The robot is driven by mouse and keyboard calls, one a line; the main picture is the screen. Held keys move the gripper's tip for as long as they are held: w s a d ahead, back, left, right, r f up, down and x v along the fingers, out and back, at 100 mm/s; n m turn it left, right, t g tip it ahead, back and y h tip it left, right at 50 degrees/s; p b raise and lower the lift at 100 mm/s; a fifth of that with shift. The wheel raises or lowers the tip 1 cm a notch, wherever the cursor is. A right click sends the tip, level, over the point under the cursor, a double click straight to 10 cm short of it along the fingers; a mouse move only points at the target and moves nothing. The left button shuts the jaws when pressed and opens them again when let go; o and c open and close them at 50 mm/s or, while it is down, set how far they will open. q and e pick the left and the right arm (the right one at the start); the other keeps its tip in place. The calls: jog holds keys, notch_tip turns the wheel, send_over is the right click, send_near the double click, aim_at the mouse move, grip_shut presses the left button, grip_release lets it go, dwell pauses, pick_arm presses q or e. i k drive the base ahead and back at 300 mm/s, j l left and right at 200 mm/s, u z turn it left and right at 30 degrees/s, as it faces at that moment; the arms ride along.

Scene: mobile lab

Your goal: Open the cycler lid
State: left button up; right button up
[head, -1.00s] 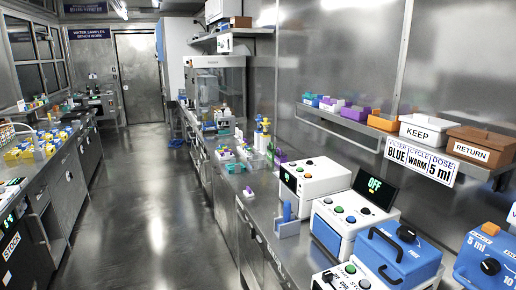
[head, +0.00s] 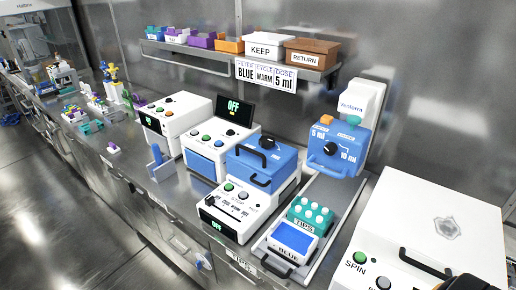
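The white machine with a row of mode buttons, which I take to be the cycler (head: 236,204), stands on the bench in the middle of the head view. Its blue lid (head: 270,160) has a black knob on top and a black handle (head: 248,167) at the front. The lid looks shut. A green "OFF" display shows on the cycler's front. Neither gripper can be made out. A small dark shape at the bottom right edge may be part of my arm.
Left of the cycler is a white machine with a blue front (head: 208,148) and an "OFF" screen (head: 234,112). Right of it are a blue dosing unit (head: 338,148), a teal tips box (head: 310,214) and a large white spin machine (head: 428,215). A shelf (head: 215,55) holds bins above.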

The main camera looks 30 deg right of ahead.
aim_at(252, 163)
jog(key=i+j, duration=0.25)
jog(key=i+j+z, duration=0.35)
jog(key=z, duration=0.15)
jog(key=i+j+z, duration=0.3)
jog(key=j+z, duration=0.15)
jog(key=j, duration=0.1)
